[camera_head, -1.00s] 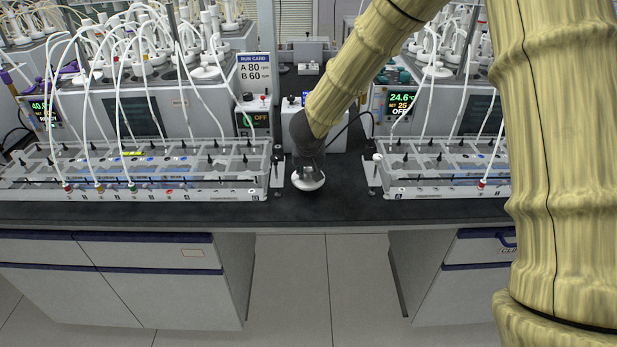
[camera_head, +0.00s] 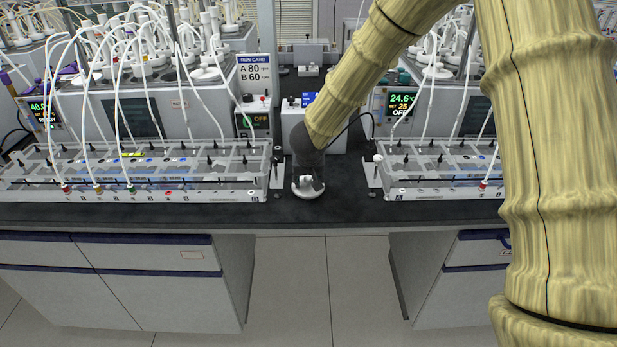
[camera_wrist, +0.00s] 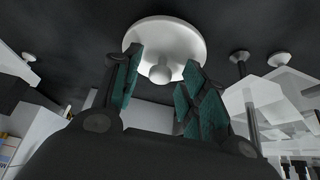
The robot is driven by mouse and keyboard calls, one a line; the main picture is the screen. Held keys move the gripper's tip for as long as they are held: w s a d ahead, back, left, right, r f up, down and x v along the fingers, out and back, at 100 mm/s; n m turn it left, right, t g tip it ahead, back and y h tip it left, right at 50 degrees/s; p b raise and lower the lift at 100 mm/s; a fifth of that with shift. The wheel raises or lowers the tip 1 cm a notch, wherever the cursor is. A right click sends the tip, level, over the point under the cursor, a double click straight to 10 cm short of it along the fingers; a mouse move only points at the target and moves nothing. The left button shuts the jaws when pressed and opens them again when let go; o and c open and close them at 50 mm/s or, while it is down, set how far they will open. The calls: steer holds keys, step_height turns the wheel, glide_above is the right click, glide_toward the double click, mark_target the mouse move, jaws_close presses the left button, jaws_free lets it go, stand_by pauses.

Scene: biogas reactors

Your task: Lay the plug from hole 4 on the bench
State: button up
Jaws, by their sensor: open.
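The plug is a white round disc with a small ball knob. It shows in the wrist view (camera_wrist: 165,42) just past my fingertips and in the head view (camera_head: 308,191) low over the dark bench (camera_head: 350,211), between the two racks. It looks set down on the bench, though the contact itself is hard to see. My gripper (camera_head: 308,182) is open above it. In the wrist view, its green-padded fingers (camera_wrist: 160,78) stand apart on either side of the knob, with gaps. I cannot make out which opening is hole 4.
A clear rack (camera_head: 135,180) stands to the left and another (camera_head: 440,175) to the right, both with tubes and bottles behind. Thin posts stand at the rack ends near my gripper. A control box (camera_head: 318,135) is behind it. The bench front edge is close, with bare bench before it.

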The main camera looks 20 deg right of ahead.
steer(key=shift+r, duration=0.15)
steer(key=shift+r, duration=0.3)
steer(key=p+v, duration=0.2)
steer(key=v, duration=0.9)
steer(key=shift+s, duration=0.2)
steer(key=shift+a+r, duration=0.1)
steer(key=shift+r, duration=0.05)
